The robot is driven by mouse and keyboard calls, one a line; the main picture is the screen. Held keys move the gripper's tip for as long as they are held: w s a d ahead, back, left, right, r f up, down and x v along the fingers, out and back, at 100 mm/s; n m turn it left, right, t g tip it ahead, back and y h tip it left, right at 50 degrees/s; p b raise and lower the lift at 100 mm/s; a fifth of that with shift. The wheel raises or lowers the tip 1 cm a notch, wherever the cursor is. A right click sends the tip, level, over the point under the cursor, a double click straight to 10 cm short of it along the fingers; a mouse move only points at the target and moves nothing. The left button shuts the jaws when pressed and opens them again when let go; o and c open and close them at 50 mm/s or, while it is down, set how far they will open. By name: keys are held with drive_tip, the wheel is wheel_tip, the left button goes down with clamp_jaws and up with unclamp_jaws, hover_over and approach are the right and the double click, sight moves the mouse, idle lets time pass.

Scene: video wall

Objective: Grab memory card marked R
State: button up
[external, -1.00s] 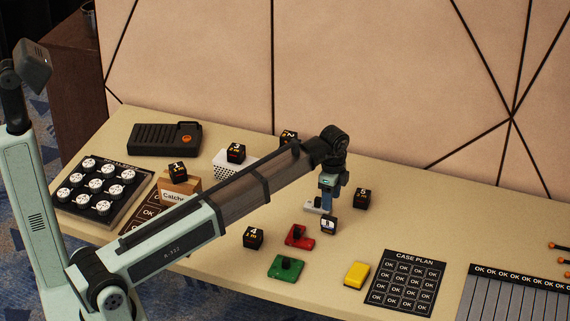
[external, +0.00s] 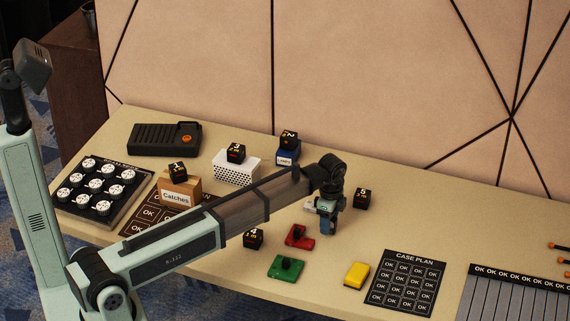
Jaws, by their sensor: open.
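No letter R can be read on any item, so I cannot tell which one is the memory card marked R. My gripper (external: 326,230) is open and points down, low over the middle of the table. It covers the spot where a small white-and-black block stood; that block is now hidden behind it. A small white piece (external: 310,206) shows partly just behind and left of my gripper. A red piece with a black knob (external: 299,237) lies to its left and nearer. A green piece with a black knob (external: 286,268) lies nearer still. A yellow block (external: 357,274) lies to the front right.
Black numbered cubes stand on the table right of my gripper (external: 362,199) and left of it (external: 253,239). Others sit on a blue box (external: 288,156), a white perforated box (external: 236,169) and a cardboard box (external: 180,190). A case plan sheet (external: 407,257) lies right.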

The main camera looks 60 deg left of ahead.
drive_tip(key=shift+f, duration=0.45)
drive_tip(key=shift+c, duration=0.2)
clamp_jaws()
drive_tip(key=shift+r, duration=0.15)
